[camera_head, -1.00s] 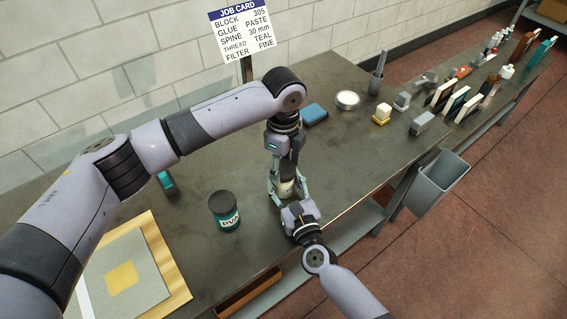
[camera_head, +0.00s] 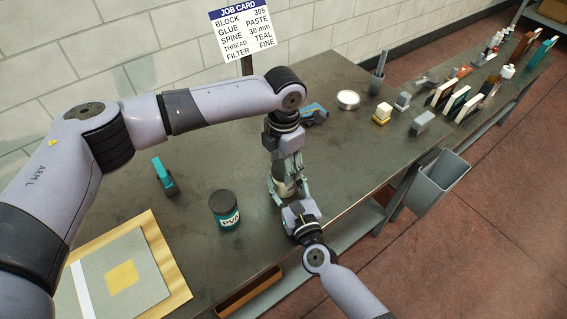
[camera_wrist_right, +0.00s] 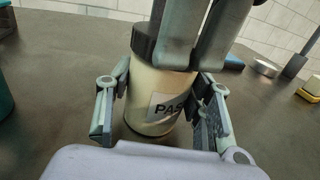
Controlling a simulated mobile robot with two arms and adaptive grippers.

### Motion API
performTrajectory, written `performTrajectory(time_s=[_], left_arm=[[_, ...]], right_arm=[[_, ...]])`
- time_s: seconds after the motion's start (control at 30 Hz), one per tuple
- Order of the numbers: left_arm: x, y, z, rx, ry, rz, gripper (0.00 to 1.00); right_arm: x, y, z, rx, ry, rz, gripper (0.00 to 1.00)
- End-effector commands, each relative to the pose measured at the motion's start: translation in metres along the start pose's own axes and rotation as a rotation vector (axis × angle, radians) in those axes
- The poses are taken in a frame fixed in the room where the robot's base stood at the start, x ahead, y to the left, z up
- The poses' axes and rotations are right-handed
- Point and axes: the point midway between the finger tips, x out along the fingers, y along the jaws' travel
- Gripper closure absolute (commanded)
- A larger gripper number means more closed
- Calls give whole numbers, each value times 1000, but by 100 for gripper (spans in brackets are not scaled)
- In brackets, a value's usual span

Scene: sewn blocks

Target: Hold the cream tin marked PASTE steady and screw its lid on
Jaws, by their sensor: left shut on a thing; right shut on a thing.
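The cream tin (camera_wrist_right: 150,88), its label reading PAS before a finger cuts it off, stands upright on the bench. It also shows small in the head view (camera_head: 283,189). A dark lid (camera_wrist_right: 144,42) sits on its top, partly hidden; I cannot tell how far it is threaded. My right gripper (camera_wrist_right: 160,112) is shut around the tin's body, one finger on each side. My left gripper (camera_head: 286,172) comes down from above and is shut on the lid, its fingers covering the lid's right part in the right wrist view.
A teal jar marked PVA (camera_head: 225,212) stands left of the tin. A teal tool (camera_head: 164,178) and a board (camera_head: 150,250) lie farther left. A blue item (camera_head: 314,112), a round silver tin (camera_head: 348,99) and small blocks (camera_head: 382,112) are behind and right. The bench's front edge is close.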

Motion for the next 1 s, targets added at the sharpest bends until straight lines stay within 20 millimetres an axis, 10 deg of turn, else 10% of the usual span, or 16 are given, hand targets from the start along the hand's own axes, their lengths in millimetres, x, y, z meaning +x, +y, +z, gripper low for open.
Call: performTrajectory(time_s=[0.43, 0.47, 0.7, 1.0], left_arm=[[-1, 0, 0, 69, -3, -6, 64], [-1, 0, 0, 68, -3, -6, 48], [0, 0, -1, 67, -1, -5, 32], [0, 1, -1, 66, 0, -4, 29]], right_arm=[[0, 3, -2, 0, 4, 6, 100], [0, 3, -2, 0, 4, 6, 100], [0, 2, -2, 0, 4, 5, 100], [0, 2, -1, 0, 3, 4, 100]])
